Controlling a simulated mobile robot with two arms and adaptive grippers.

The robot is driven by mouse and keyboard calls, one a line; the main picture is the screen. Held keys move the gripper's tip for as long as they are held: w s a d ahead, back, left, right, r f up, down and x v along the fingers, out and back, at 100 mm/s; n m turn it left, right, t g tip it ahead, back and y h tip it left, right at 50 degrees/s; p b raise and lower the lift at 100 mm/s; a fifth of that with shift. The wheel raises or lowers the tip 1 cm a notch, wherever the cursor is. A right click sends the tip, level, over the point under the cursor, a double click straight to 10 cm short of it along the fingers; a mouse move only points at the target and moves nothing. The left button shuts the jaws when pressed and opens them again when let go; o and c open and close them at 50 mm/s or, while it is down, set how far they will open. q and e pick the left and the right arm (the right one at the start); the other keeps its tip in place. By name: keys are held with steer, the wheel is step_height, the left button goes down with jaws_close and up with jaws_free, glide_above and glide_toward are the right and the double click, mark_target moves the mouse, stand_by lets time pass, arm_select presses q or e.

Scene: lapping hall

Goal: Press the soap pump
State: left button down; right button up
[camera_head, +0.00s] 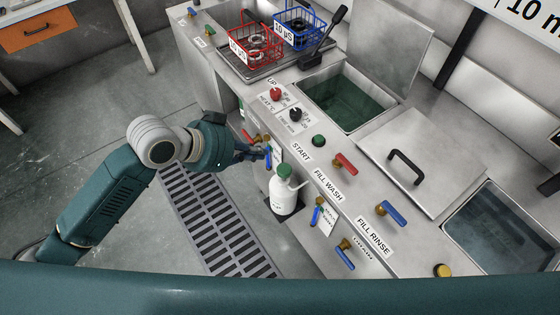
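The soap pump is a white bottle (284,197) with a green pump head (284,172). It stands upright on a small dark shelf (288,212) at the front of the steel wash counter. My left arm comes in from the left, and its dark gripper (258,153) is just to the upper left of the pump head in the picture. The fingers are small and seen close to a blue valve handle (268,157), so I cannot tell whether they are open, shut or touching it. My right gripper is not in view.
Valves with red (346,163) and blue handles (394,214) stick out around the counter panel. A green start button (318,140) and two knobs sit above the bottle. Red (250,45) and blue baskets (298,24) stand at the back. A floor grate (212,225) lies below.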

arm_select(q)
steer(key=p, duration=0.2)
glide_above(281, 170)
step_height(281, 170, down, 6)
steer(key=shift+a+f, duration=0.15)
step_height(281, 170, down, 4)
steer(key=shift+w+r+p, duration=0.1)
steer(key=shift+r+p, duration=0.1)
steer(key=shift+p, duration=0.15)
steer(key=shift+f, duration=0.5)
